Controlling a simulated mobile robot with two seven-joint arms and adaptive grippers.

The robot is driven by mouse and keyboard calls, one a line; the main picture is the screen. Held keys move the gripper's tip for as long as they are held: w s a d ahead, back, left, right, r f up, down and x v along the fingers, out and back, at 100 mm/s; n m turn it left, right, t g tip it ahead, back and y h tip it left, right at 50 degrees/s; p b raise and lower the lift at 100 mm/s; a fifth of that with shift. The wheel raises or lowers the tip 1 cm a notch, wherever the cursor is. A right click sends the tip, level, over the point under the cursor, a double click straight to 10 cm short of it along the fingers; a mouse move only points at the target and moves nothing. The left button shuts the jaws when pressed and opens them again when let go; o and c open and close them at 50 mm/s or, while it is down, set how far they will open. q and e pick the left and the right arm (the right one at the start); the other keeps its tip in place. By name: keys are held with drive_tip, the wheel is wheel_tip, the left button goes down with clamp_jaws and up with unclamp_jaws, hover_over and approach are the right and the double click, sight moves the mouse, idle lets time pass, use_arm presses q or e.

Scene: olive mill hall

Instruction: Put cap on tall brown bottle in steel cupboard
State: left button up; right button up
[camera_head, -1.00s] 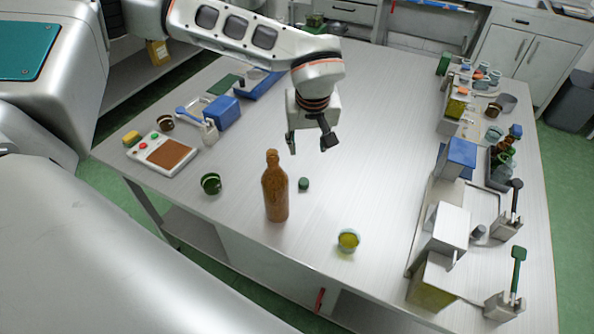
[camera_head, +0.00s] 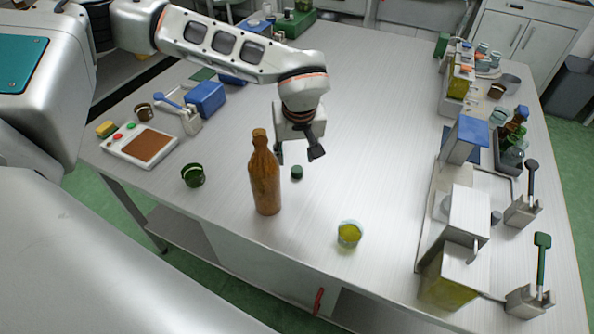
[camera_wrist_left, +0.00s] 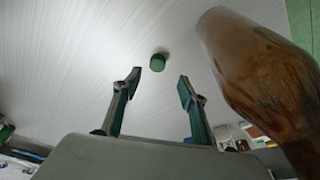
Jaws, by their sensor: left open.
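The tall brown bottle (camera_head: 265,182) stands upright and uncapped near the front edge of the table. It also fills the right side of the left wrist view (camera_wrist_left: 262,75). A small dark green cap (camera_head: 297,172) lies on the table just right of the bottle; in the left wrist view the cap (camera_wrist_left: 158,61) shows beyond and between the fingertips. My left gripper (camera_head: 298,158) is open and empty, above the table behind the cap, fingers pointing down. In the left wrist view the left gripper (camera_wrist_left: 160,86) has its fingers well apart. My right gripper is not visible.
A green cup (camera_head: 193,175) stands left of the bottle, and a glass with yellow-green liquid (camera_head: 349,234) to its right. A scale-like device (camera_head: 139,145) lies at left. Boxes, dispensers and a bottle tray (camera_head: 510,165) line the right side. The table's middle is clear.

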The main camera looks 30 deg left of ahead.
sight(297, 169)
use_arm(q)
drive_tip(key=shift+x, duration=0.8)
drive_tip(key=shift+d+b+x, duration=0.15)
drive_tip(key=shift+b+x, duration=0.05)
drive_tip(key=shift+x, duration=1.15)
drive_tip(key=shift+d+b+x, duration=0.15)
drive_tip(key=shift+b+x, duration=0.05)
drive_tip(key=shift+x, duration=1.1)
drive_tip(key=shift+w, duration=0.2)
drive_tip(key=shift+c, duration=0.2)
drive_tip(key=c, duration=0.7)
